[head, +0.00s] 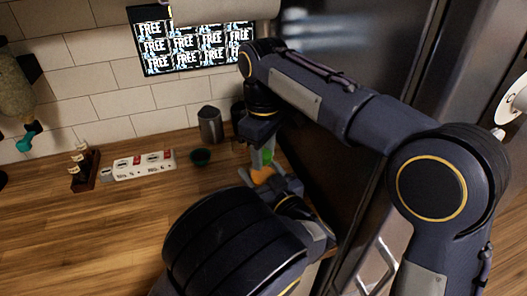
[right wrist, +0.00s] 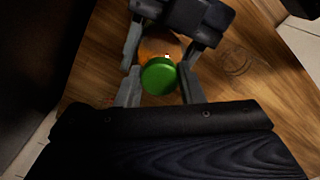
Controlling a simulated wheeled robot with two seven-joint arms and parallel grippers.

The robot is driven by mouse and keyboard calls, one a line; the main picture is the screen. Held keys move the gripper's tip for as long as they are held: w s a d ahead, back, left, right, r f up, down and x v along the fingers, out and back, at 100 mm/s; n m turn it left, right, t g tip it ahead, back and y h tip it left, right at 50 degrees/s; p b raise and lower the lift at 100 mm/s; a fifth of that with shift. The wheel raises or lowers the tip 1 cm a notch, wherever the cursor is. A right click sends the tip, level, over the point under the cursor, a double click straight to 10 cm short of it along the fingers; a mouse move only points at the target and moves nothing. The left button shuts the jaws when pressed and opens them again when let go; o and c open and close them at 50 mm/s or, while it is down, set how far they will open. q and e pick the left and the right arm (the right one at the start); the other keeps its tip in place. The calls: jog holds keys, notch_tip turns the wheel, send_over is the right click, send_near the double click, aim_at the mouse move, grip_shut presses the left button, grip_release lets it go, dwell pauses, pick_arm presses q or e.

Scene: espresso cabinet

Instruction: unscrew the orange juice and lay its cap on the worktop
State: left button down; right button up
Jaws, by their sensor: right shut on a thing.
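The orange juice bottle (head: 262,176) stands on the worktop near its right end, its orange body partly hidden by my left gripper (head: 268,182). The green cap (right wrist: 160,77) is above the orange body (right wrist: 160,48) in the right wrist view. My right gripper (head: 263,156) points down from above, its fingers shut on the cap on both sides. My left gripper's fingers lie on either side of the bottle's body, closed on it. I cannot tell whether the cap is still seated on the neck or loose from it.
The wooden worktop (head: 100,225) is bare at left and front. A power strip (head: 144,165), a rack of small bottles (head: 84,168), a dark green cup (head: 200,158) and a grey canister (head: 210,125) stand toward the wall. A tall dark metallic cabinet or appliance (head: 350,60) borders the right.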

aim_at(264, 153)
jog(key=o, duration=1.1)
notch_tip(264, 153, up, 4)
jog(key=shift+r, duration=0.2)
jog(key=shift+c, duration=0.7)
jog(key=shift+w+r+m, duration=0.1)
jog(key=shift+r+m, duration=0.15)
jog(key=shift+m, duration=0.75)
jog(key=m, duration=0.2)
jog(key=r+m, duration=0.1)
jog(key=m, duration=0.1)
jog(key=shift+m, duration=0.3)
jog(key=m, duration=0.2)
jog(key=r+m, duration=0.1)
jog(key=m, duration=0.2)
jog(key=shift+r+m, duration=0.3)
jog(key=shift+r, duration=0.1)
jog(key=shift+f, duration=3.9)
